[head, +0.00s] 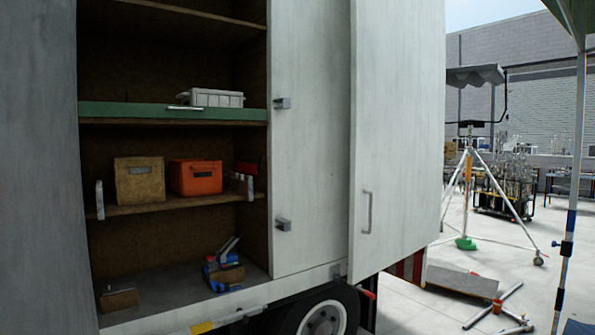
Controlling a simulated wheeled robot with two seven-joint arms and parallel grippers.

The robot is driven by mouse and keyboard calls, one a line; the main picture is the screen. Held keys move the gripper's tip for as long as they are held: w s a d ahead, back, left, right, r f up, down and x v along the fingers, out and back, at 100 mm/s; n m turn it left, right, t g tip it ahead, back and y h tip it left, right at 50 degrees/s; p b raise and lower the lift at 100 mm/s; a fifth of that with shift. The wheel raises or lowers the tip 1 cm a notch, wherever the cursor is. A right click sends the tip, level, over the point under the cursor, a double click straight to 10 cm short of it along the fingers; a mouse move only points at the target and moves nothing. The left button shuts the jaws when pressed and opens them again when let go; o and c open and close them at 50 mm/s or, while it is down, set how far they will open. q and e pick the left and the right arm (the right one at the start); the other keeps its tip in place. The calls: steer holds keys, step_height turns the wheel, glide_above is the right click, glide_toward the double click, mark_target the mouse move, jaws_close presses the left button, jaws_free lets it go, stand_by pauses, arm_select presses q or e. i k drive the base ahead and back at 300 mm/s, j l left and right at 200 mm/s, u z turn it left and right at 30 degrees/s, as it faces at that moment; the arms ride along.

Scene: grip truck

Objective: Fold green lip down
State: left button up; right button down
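The green lip (150,111) runs along the front edge of an upper shelf in the open truck compartment. It shows as a narrow green band with a pale metal handle (185,108) on it. A grey lidded case (212,98) sits on the shelf right behind the lip. Neither of my grippers is in the head view, so nothing of mine touches the lip.
A lower shelf (170,203) holds a tan box (139,180) and an orange crate (195,177). Blue tools (222,275) lie on the compartment floor. An open white door (397,130) stands right of the compartment. A tripod stand (468,190) is outside on the right.

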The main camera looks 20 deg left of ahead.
mark_target(84, 109)
steer(key=i+l, duration=0.15)
steer(key=i, duration=0.4)
steer(key=i+l+z, duration=0.15)
steer(key=i, duration=0.4)
